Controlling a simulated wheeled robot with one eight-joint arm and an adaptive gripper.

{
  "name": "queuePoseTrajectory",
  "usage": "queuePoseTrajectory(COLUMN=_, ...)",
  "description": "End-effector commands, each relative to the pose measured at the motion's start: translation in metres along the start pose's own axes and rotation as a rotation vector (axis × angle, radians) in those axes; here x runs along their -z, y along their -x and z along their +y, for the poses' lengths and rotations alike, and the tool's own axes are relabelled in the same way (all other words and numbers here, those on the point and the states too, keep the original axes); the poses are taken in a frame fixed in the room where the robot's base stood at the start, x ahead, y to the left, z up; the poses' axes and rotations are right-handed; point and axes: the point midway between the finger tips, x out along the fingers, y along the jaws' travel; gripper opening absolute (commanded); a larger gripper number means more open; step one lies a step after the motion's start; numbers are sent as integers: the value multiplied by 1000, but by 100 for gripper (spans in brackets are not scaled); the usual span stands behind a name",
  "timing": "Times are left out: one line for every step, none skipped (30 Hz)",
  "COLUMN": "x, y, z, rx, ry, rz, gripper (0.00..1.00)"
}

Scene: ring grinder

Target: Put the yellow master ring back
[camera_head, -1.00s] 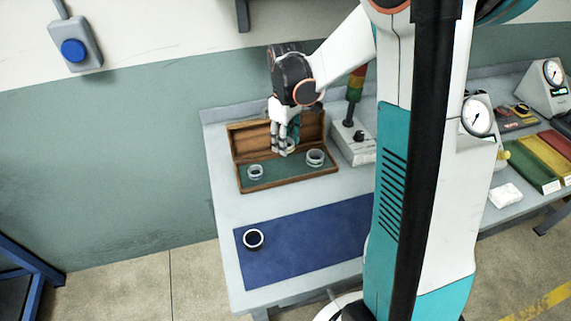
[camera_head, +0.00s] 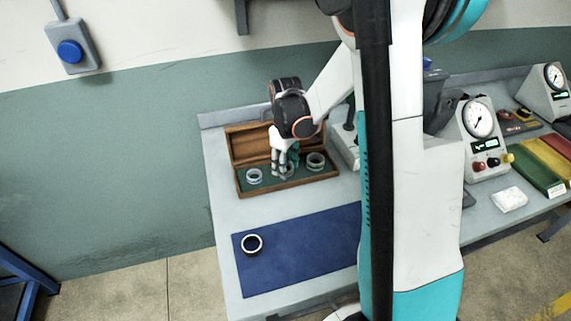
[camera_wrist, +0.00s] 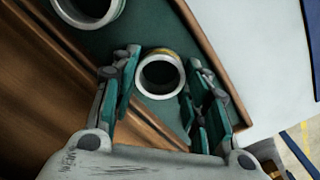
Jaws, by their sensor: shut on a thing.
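The yellow master ring (camera_wrist: 160,76), a metal ring with a yellow band on its rim, is between the fingers of my gripper (camera_wrist: 162,92) in the wrist view. My gripper is shut on it. In the head view my gripper (camera_head: 285,174) is low in the open wooden box (camera_head: 242,187), over its green lining, between two other rings. The held ring is mostly hidden by the fingers there. I cannot tell whether it touches the lining.
One silver ring (camera_head: 254,176) sits in the box to the left, another (camera_head: 316,161) to the right. A dark-centred ring (camera_head: 252,244) lies on the blue mat (camera_head: 300,250). A gauge unit (camera_head: 480,140) and coloured trays (camera_head: 537,162) stand to the right.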

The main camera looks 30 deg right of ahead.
Motion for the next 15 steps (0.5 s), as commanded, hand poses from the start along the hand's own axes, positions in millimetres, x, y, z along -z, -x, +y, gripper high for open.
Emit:
queuePoseTrajectory(x=0, y=-2, z=0, rx=0, ry=0, rz=0, gripper=11)
queuePoseTrajectory(x=0, y=-3, z=0, rx=0, ry=0, rz=0, gripper=11)
queuePoseTrajectory(x=0, y=-3, z=0, rx=0, ry=0, rz=0, gripper=46)
queuePoseTrajectory(x=0, y=-3, z=0, rx=0, ry=0, rz=0, gripper=53)
queuePoseTrajectory(x=0, y=-2, z=0, rx=0, ry=0, rz=0, gripper=60)
queuePoseTrajectory(x=0, y=-2, z=0, rx=0, ry=0, rz=0, gripper=62)
queuePoseTrajectory(x=0, y=-2, z=0, rx=0, ry=0, rz=0, gripper=62)
queuePoseTrajectory(x=0, y=-2, z=0, rx=0, ry=0, rz=0, gripper=62)
queuePoseTrajectory(x=0, y=-2, z=0, rx=0, ry=0, rz=0, gripper=62)
queuePoseTrajectory(x=0, y=-2, z=0, rx=0, ry=0, rz=0, gripper=62)
queuePoseTrajectory(x=0, y=-2, z=0, rx=0, ry=0, rz=0, gripper=62)
queuePoseTrajectory(x=0, y=-2, z=0, rx=0, ry=0, rz=0, gripper=62)
queuePoseTrajectory(x=0, y=-2, z=0, rx=0, ry=0, rz=0, gripper=62)
queuePoseTrajectory(x=0, y=-2, z=0, rx=0, ry=0, rz=0, gripper=62)
queuePoseTrajectory(x=0, y=-2, z=0, rx=0, ry=0, rz=0, gripper=62)
